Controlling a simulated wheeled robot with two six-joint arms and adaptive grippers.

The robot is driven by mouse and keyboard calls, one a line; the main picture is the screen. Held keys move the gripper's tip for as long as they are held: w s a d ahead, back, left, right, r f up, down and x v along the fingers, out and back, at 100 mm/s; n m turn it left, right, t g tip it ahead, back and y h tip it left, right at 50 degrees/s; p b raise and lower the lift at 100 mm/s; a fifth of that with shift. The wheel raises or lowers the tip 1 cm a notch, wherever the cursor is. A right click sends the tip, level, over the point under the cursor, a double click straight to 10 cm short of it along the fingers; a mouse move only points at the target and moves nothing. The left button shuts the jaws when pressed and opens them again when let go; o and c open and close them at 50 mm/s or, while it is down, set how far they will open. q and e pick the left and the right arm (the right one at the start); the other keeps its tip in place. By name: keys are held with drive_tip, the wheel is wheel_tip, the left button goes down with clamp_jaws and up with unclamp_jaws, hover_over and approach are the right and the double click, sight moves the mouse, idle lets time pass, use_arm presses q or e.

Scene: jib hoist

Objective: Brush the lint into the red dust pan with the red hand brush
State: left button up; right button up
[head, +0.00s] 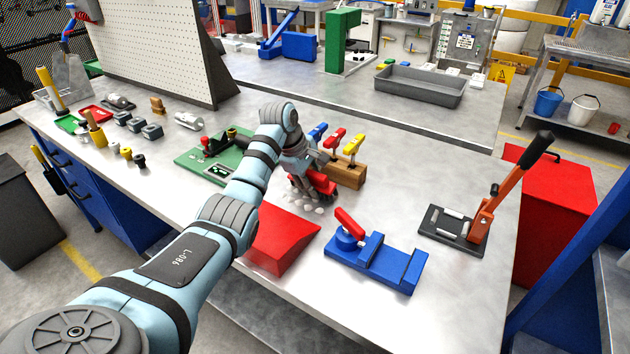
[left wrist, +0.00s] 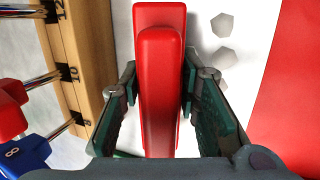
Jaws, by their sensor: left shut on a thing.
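My left gripper (head: 308,180) is shut on the red hand brush (head: 322,182), above the middle of the table. In the left wrist view the brush's red handle (left wrist: 160,80) stands between the two fingers (left wrist: 158,105). White lint (head: 307,200) lies in a loose group on the table under and beside the brush; several bits (left wrist: 222,25) show in the wrist view. The red dust pan (head: 282,240) lies on the table just in front of the lint, and in the wrist view it (left wrist: 300,90) is at the right. My right gripper is not in view.
A wooden block (head: 345,174) with red, blue and yellow handled tools stands close behind the brush. A blue vise-like fixture (head: 385,262) lies right of the pan. A lever press (head: 470,225) stands farther right. A green board (head: 205,160) lies left, behind my arm.

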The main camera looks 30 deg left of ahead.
use_arm(q)
drive_tip(key=s+p, duration=0.2)
drive_tip(key=s, duration=0.1)
drive_tip(key=s+p, duration=0.2)
drive_tip(key=s, duration=0.1)
drive_tip(key=s+p, duration=0.2)
drive_tip(key=shift+s+d+r, duration=0.1)
drive_tip(key=shift+s+r, duration=0.2)
drive_tip(key=shift+s, duration=0.1)
drive_tip(key=shift+r+p, duration=1.8)
drive_tip(key=shift+r, duration=0.6)
